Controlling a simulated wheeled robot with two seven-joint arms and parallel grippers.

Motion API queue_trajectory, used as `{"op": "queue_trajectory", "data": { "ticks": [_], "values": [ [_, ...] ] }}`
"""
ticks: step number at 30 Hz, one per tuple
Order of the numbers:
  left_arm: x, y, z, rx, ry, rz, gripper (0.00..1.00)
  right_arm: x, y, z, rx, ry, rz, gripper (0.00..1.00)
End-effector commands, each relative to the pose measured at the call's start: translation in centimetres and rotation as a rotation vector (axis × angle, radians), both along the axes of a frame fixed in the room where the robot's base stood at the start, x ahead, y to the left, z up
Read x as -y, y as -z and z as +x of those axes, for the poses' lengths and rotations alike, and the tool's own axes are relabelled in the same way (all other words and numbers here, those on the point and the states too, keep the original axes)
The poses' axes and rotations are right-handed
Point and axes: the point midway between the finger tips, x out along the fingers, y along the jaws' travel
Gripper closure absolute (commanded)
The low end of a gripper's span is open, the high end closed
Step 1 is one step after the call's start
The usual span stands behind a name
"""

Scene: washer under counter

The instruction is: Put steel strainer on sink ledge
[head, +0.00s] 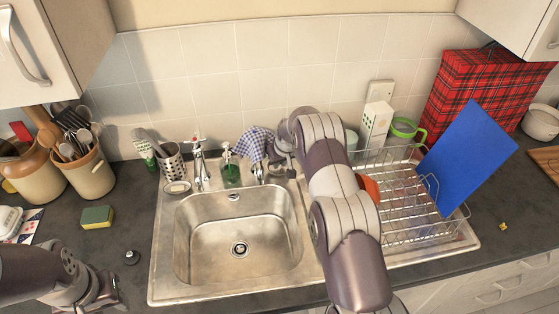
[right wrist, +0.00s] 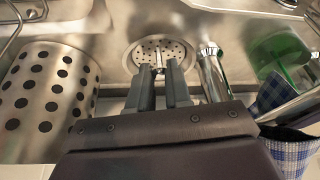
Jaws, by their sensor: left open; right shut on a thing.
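The steel strainer (right wrist: 150,50) is a round perforated disc with a centre knob, seen in the right wrist view. My right gripper (right wrist: 160,78) is shut on that knob. The strainer is at the steel ledge behind the basin; I cannot tell whether it touches the steel. In the head view my right gripper (head: 282,158) is at the back of the sink, partly covered by my arm, and the strainer is not clear there. The sink ledge (head: 222,189) runs behind the basin. My left gripper (head: 108,294) is open and empty over the counter at the left.
Near the strainer stand a perforated steel holder (right wrist: 48,85), a chrome tap (right wrist: 213,72) and a checked cloth (right wrist: 285,125). A green soap bottle (head: 230,168) is on the ledge. The dish rack (head: 410,230) is right of the basin (head: 240,225), which is empty.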

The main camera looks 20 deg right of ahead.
Motion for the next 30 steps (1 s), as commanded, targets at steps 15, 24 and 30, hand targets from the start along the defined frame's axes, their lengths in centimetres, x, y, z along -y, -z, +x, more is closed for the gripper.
{"op": "queue_trajectory", "data": {
  "ticks": [15, 24, 30],
  "values": [
    [0.0, 0.8, 0.0, 0.000, 0.000, 0.000, 0.57, 0.0, 0.8, 0.0, 0.000, 0.000, 0.000, 1.00],
    [0.0, 1.1, 0.0, 0.000, 0.000, 0.000, 0.57, 0.0, 1.1, 0.0, 0.000, 0.000, 0.000, 0.53],
    [0.0, 1.1, 0.0, 0.000, 0.000, 0.000, 0.57, 0.0, 1.1, 0.0, 0.000, 0.000, 0.000, 0.52]
  ]
}}
